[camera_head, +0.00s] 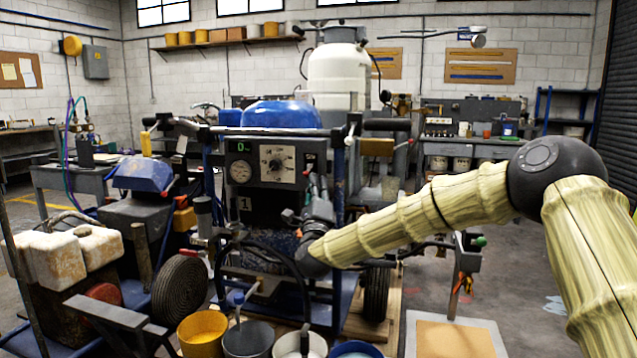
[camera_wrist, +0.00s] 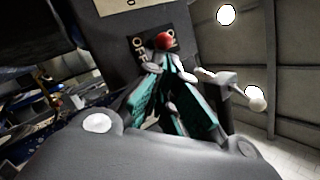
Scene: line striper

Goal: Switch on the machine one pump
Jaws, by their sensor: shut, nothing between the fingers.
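Machine one (camera_head: 240,150) stands in the middle of the head view, with a dark front panel marked "1", a round gauge, a small green-lit display and a pale dial plate. In the wrist view a red-tipped switch (camera_wrist: 163,40) sits on a dark label plate (camera_wrist: 139,45) reading "OFF" on its left; the lettering on its right is partly hidden. My gripper (camera_wrist: 162,62) is shut and empty, its teal fingers pointing at the switch, with the tips just below the red tip. I cannot tell whether they touch.
Several buckets, including a yellow one (camera_head: 203,333), stand on the floor before the machine. A white tank (camera_head: 338,78) rises behind. In the wrist view a pale-ended lever (camera_wrist: 256,101) is right of my fingers.

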